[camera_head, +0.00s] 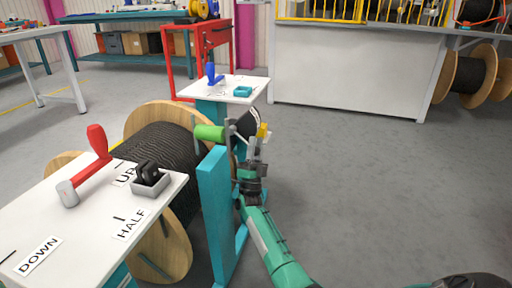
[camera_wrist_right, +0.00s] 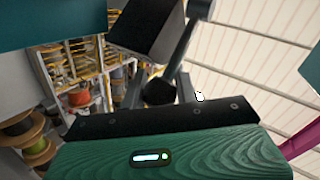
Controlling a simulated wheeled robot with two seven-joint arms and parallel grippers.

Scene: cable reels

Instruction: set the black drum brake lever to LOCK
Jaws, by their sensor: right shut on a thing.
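The black drum (camera_head: 165,150) is a wooden-flanged reel wound with black cable, held in a teal stand (camera_head: 214,205). My right gripper (camera_head: 252,150) is at the right of the stand's top, beside a green handle (camera_head: 209,132) and a small yellow part (camera_head: 263,130). In the right wrist view, a grey lever rod (camera_wrist_right: 184,52) with a dark round end (camera_wrist_right: 160,92) reaches down between the fingers, and the gripper is shut on it; this looks like the brake lever. No LOCK mark is readable. My left gripper is not in view.
A white table (camera_head: 85,240) at front left carries a red lever (camera_head: 90,165), a grey box with a black part (camera_head: 150,178) and UP, HALF and DOWN labels. A small white table (camera_head: 222,90) stands behind the drum. Grey floor right of my arm is clear.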

